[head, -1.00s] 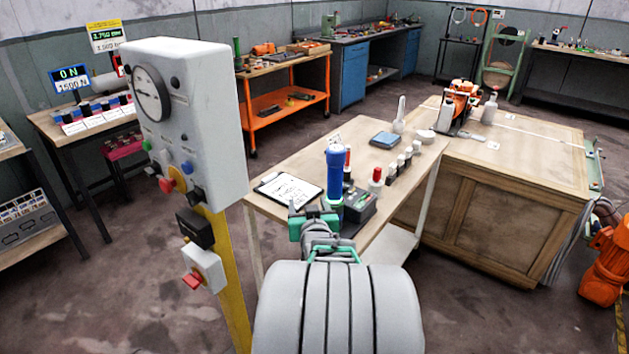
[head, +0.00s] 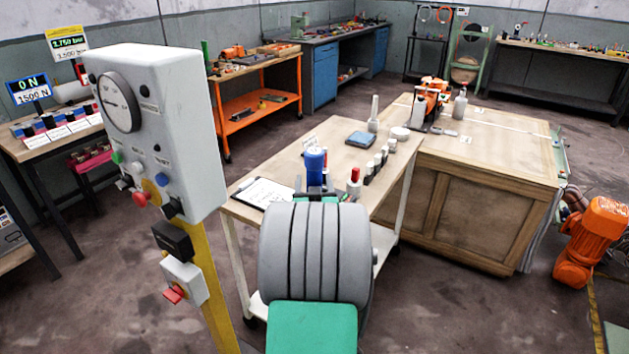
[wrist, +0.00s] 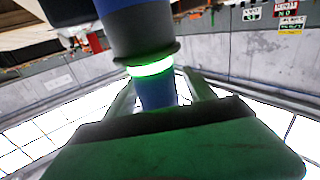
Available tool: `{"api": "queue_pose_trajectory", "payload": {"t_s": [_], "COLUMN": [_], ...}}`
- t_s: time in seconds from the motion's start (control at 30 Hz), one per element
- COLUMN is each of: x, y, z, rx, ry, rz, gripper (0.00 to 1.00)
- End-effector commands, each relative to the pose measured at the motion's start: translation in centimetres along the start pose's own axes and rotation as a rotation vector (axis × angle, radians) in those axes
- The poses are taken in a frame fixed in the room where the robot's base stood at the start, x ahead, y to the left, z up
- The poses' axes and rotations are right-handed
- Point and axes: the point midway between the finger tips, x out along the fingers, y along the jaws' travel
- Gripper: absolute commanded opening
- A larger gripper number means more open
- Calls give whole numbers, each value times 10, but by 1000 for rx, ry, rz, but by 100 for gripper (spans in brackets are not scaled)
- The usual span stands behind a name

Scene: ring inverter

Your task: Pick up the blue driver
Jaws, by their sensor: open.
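The blue driver (head: 315,162) stands upright on the near end of the wooden-topped bench (head: 345,158). Its lower part is hidden behind my arm in the head view. In the wrist view the driver (wrist: 145,35) is close up, with a blue top, a dark grey section, a glowing green ring and a blue lower part. My gripper (wrist: 161,90) is open, with a finger on each side of the driver's lower part. Whether either finger touches it cannot be told. In the head view my arm hides most of the gripper.
A clipboard (head: 263,193) lies left of the driver. A red-capped bottle (head: 353,182) and several small white-capped bottles stand to its right. A grey control box (head: 160,125) on a yellow post stands close on the left.

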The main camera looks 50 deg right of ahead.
Motion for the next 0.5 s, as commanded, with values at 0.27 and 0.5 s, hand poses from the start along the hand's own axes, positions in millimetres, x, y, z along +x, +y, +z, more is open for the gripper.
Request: {"api": "queue_pose_trajectory", "payload": {"t_s": [0.27, 0.5], "x": [0, 0], "y": [1, 1], "z": [0, 0], "rx": [0, 0], "ry": [0, -1], "rz": [1, 1], "gripper": [42, 22]}}
